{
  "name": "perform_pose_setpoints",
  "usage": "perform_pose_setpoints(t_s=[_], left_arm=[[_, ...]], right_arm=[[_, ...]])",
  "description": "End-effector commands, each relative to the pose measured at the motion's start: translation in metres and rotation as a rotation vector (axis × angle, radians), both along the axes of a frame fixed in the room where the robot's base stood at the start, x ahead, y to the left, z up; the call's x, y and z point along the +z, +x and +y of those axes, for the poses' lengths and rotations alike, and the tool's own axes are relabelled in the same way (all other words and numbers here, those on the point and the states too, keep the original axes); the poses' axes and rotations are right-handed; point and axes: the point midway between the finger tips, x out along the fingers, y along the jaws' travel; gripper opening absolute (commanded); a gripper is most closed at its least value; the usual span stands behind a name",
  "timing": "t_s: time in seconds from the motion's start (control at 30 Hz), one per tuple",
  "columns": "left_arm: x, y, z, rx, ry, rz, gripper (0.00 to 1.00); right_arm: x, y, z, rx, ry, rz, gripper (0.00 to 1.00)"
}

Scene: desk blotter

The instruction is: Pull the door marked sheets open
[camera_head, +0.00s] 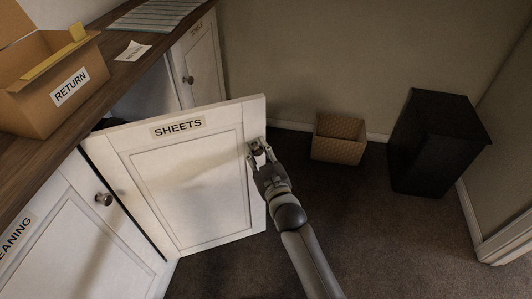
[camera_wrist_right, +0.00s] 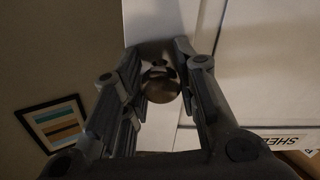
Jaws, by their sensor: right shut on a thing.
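The white door marked SHEETS (camera_head: 195,185) stands swung out from the cabinet in the head view, with an opening behind its top edge. Its round knob (camera_wrist_right: 160,86) sits between the fingers in the right wrist view. My right gripper (camera_head: 258,149) is at the free edge of the door and shut on the knob. In the wrist view the right gripper (camera_wrist_right: 158,75) has a finger on each side of the knob. The SHEETS label shows partly, upside down, at the wrist view's right edge. My left gripper is not in view.
A cardboard box marked RETURN (camera_head: 55,75) stands on the wooden counter (camera_head: 95,100). Neighbouring doors have knobs too, one marked CLEANING in part (camera_head: 70,235). A woven basket (camera_head: 338,140) and a black bin (camera_head: 435,145) stand by the wall. Dark floor around my arm is clear.

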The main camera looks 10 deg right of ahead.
Motion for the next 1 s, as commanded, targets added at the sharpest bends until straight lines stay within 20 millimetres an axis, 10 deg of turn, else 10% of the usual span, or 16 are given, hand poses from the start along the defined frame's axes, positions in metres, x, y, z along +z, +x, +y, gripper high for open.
perform_pose_setpoints(t_s=[0.53,0.57,0.7,1.0], left_arm=[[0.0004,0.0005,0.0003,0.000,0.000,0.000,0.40],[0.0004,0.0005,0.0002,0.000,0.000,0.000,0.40],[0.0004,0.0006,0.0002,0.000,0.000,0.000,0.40],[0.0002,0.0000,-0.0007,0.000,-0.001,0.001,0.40]], right_arm=[[0.0018,0.0024,0.0059,0.001,0.001,-0.004,0.00],[0.0017,0.0024,0.0059,0.001,0.001,-0.004,0.29],[0.0015,0.0023,0.0057,0.001,0.001,-0.004,0.47],[0.0010,0.0021,0.0055,0.001,0.000,-0.002,0.51]])
